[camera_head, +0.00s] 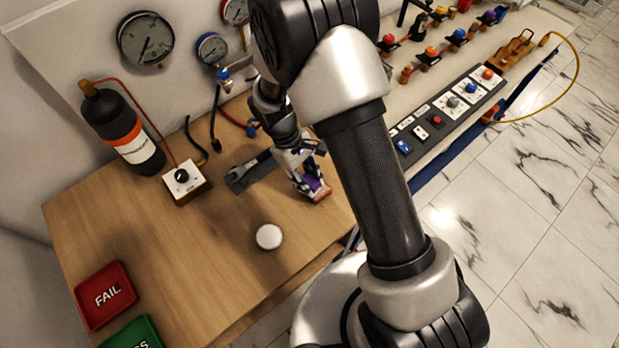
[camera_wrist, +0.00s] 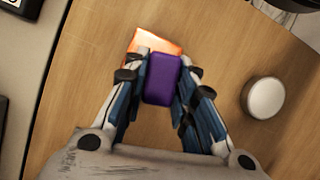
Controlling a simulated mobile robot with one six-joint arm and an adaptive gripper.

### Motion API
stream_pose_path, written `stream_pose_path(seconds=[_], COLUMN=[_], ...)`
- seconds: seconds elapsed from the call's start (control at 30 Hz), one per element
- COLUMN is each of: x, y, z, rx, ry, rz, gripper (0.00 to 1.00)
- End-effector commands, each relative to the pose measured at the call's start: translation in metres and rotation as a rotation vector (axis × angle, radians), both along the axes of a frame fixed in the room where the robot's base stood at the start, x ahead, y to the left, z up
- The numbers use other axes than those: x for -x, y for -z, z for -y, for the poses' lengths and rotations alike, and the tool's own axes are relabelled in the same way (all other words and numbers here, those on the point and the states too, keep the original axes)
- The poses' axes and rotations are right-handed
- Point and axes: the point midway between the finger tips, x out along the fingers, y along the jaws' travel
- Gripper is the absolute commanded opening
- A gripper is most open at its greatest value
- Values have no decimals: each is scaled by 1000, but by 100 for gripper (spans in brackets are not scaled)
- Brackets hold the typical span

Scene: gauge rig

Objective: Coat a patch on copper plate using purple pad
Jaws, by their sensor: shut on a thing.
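The purple pad (camera_wrist: 161,79) is held between the two fingers of my gripper (camera_wrist: 162,85), which is shut on it. It also shows as a small purple patch in the head view (camera_head: 314,184). The copper plate (camera_wrist: 150,43) lies on the wooden table just beyond the pad, partly hidden behind the pad and a fingertip. In the head view the plate (camera_head: 321,195) shows at the tip of my gripper (camera_head: 312,183). I cannot tell whether the pad touches the plate.
A white round puck (camera_head: 269,237) stands on the wooden table (camera_head: 200,270), right of the plate in the wrist view (camera_wrist: 264,97). A wrench (camera_head: 247,170), a knob box (camera_head: 186,181) and a gas bottle (camera_head: 122,128) are near the back. A red FAIL tray (camera_head: 106,295) is front left.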

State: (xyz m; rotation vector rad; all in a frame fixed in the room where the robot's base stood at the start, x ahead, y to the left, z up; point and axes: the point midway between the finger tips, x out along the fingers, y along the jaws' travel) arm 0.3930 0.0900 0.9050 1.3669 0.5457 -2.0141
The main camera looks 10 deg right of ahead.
Motion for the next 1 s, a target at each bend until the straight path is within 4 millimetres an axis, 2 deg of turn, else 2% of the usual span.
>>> stream_pose_path(seconds=[0.07,0.2,0.7,1.0], x=[0,-1,-3,-3], y=[-2,-26,-70,-81], z=[-1,0,3,3], rx=[0,-1,-1,0], ry=[2,4,9,10], rz=[0,3,1,0], gripper=[6,6,6,6])
